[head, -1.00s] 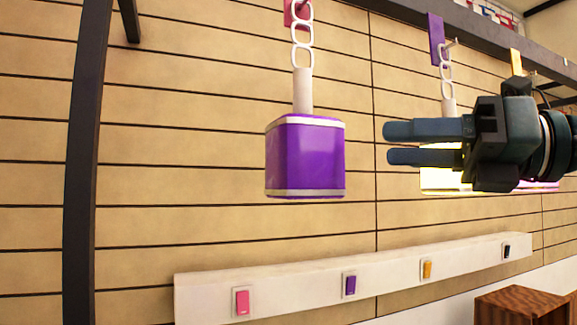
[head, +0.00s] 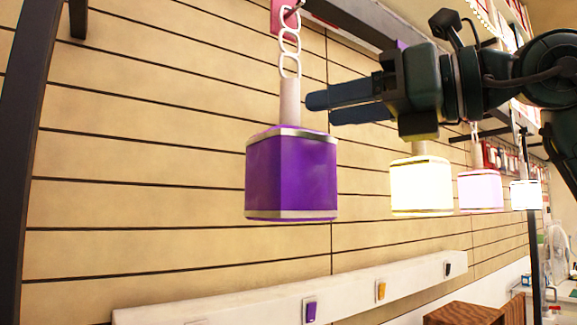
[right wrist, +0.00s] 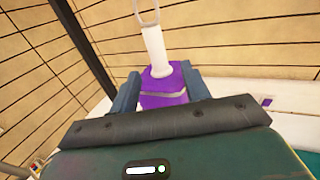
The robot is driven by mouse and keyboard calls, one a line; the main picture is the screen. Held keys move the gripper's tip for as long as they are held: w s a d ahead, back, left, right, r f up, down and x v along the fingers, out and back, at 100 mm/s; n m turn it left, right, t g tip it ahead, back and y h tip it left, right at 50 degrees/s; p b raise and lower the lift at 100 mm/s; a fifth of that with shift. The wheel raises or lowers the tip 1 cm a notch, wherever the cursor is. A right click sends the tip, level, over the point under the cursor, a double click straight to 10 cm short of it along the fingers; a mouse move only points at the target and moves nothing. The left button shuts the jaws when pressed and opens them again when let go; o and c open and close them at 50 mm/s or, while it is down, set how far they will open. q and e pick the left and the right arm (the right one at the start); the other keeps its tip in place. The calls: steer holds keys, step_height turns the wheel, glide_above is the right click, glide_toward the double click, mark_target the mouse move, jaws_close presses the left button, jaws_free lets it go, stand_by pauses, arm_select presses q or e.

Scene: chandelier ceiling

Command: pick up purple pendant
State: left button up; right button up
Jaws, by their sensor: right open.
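The purple pendant (head: 290,178) is a purple cube with pale trim. It hangs from a white stem (head: 290,100) and a white chain in the left half of the head view. My right gripper (head: 318,107) is open and empty, with its fingertips just right of the stem, above the cube's right top edge. In the right wrist view the pendant (right wrist: 162,86) shows between the two fingers (right wrist: 160,84), with the stem rising above it; the fingers hide part of the cube's sides. My left gripper is in neither view.
Lit pendants hang to the right: a yellowish one (head: 421,188), a pinkish one (head: 480,190) and a white one (head: 525,195). A dark post (head: 28,130) stands at the left. Below runs a white rail (head: 230,304) with coloured switches, and a wooden box (head: 463,313).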

mark_target(298, 112)
steer(key=p+x, duration=0.1)
steer(key=x, duration=0.6)
steer(key=shift+r+p, duration=0.1)
steer(key=shift+p, duration=0.2)
steer(key=shift+s, duration=0.1)
steer(key=shift+c, duration=0.6)
jaws_close()
steer(key=shift+r, duration=0.1)
